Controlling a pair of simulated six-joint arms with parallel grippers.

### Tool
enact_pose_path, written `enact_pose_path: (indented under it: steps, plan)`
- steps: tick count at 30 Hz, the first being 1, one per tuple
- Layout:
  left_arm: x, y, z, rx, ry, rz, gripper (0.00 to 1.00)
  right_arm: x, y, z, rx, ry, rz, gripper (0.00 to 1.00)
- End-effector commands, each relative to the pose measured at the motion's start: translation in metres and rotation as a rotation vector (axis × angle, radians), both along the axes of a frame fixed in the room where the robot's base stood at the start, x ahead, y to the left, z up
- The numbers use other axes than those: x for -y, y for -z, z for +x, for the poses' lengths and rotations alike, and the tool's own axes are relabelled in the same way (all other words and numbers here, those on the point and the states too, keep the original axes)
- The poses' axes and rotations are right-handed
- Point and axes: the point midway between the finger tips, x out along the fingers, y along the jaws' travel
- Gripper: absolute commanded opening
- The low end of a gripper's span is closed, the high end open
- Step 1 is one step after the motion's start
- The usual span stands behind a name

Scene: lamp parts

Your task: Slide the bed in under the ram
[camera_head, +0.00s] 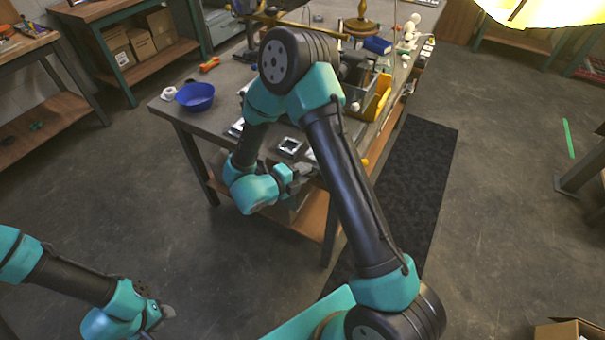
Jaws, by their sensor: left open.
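My right arm reaches across the middle of the view to the near edge of the workbench. Its gripper (302,173) is small, dark and partly covered by my arm, beside a small square metal piece with a dark centre (290,146) on the bench. I cannot tell whether its fingers are open or shut, or whether they touch anything. I cannot tell for sure which part is the bed. The ram cannot be made out, and my right arm hides part of the bench. My left gripper (167,312) is open at the lower left, over the floor and away from the bench.
White round parts (409,34) stand at the right. A dark mat (415,180) lies on the floor.

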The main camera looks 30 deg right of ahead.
Motion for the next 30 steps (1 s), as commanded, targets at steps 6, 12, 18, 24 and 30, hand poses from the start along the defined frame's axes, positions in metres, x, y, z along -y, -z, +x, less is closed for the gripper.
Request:
enact_pose_path:
  steps: [6, 12, 18, 24, 30]
  plan:
    - [0.0, 0.0, 0.0, 0.0, 0.0, 0.0, 0.4, 0.0, 0.001, 0.0, -0.002, 0.001, 0.003, 0.38]
    - [0.0, 0.0, 0.0, 0.0, 0.0, 0.0, 0.4, -0.001, 0.001, -0.001, -0.003, 0.001, 0.004, 0.38]
    - [0.0, 0.0, 0.0, 0.0, 0.0, 0.0, 0.4, -0.015, -0.001, -0.002, -0.002, -0.002, 0.004, 0.38]
    - [0.0, 0.0, 0.0, 0.0, 0.0, 0.0, 0.4, -0.047, -0.008, -0.005, -0.002, -0.004, 0.003, 0.38]
    - [0.0, 0.0, 0.0, 0.0, 0.0, 0.0, 0.4, -0.085, -0.015, -0.009, -0.001, -0.004, 0.004, 0.38]
